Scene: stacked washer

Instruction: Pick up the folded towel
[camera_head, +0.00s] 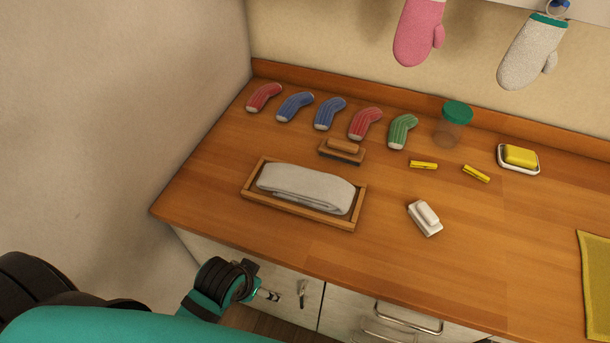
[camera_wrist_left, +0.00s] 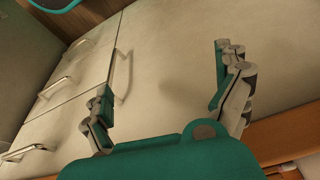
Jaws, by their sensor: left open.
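The folded towel (camera_head: 306,187) is light grey and lies in a shallow wooden tray (camera_head: 258,197) on the wooden counter, in the head view. My left gripper (camera_head: 270,294) is below the counter's front edge, in front of the cabinet doors, lower than the tray and apart from the towel. In the left wrist view my left gripper (camera_wrist_left: 163,88) shows its two fingers wide apart with nothing between them, facing the pale cabinet front. The towel is not seen in the wrist view. My right gripper is in neither view.
Mitts hang above. Cabinet handles (camera_head: 408,318) stick out below the counter's front edge.

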